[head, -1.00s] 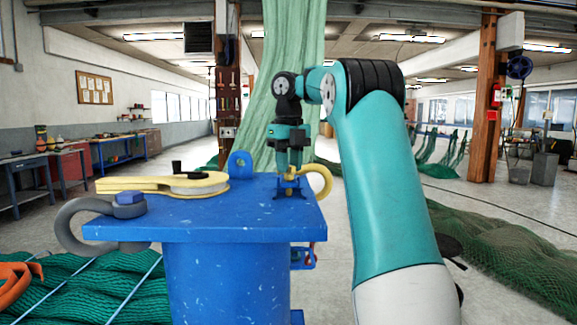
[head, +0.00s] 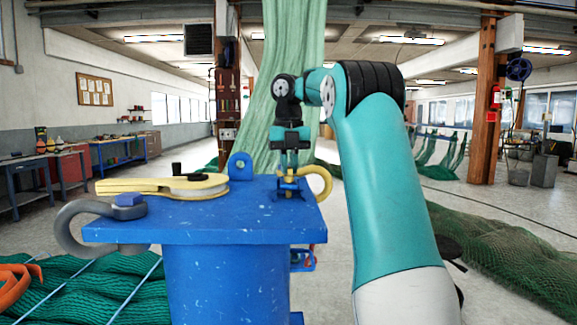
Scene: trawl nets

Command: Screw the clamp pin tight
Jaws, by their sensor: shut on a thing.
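My gripper (head: 288,172) points straight down at the back right of a blue pedestal top (head: 240,222). It is shut on a small part at a blue fitting (head: 291,188), which I take to be the clamp pin; the fingers and distance hide most of it. A yellow hook-shaped piece (head: 322,178) curves out just right of the fitting. The pin's thread is too small to make out.
A blue lug (head: 240,166) stands at the back. Green netting (head: 500,250) lies on the floor at right.

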